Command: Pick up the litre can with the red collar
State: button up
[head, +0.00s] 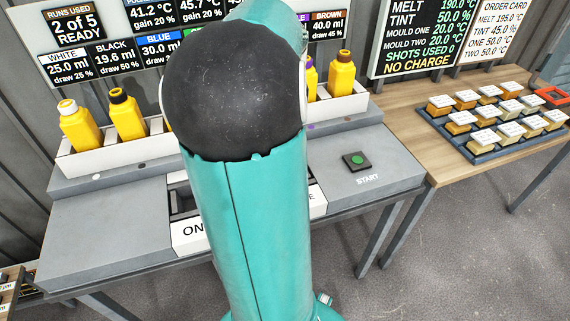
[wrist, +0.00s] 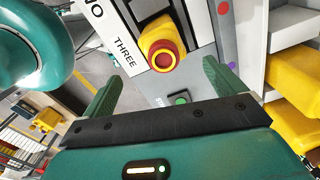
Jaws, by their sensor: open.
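In the wrist view a yellow can with a red collar (wrist: 160,41) shows from its top end, beside the white label reading THREE. My gripper (wrist: 162,74) is open, with its two green fingers apart on either side of the picture below the can. The can lies ahead of the gap between the fingertips, and nothing is held. I cannot tell how far away it is. In the head view my arm hides the middle of the bench, so neither the red-collared can nor my gripper shows there.
A white rack (head: 110,156) on the grey bench (head: 100,232) holds yellow cans, including a white-collared can (head: 80,126) and a black-collared can (head: 127,115). A brown-collared can (head: 341,74) stands right of my arm. The green START button (head: 357,160) is near the bench's right end.

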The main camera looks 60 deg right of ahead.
jog(key=f, duration=1)
jog(key=shift+w+d, duration=0.1)
jog(key=shift+w, duration=0.2)
jog(key=shift+c, duration=0.4)
jog(key=shift+r, duration=0.1)
jog(key=c, duration=1.3)
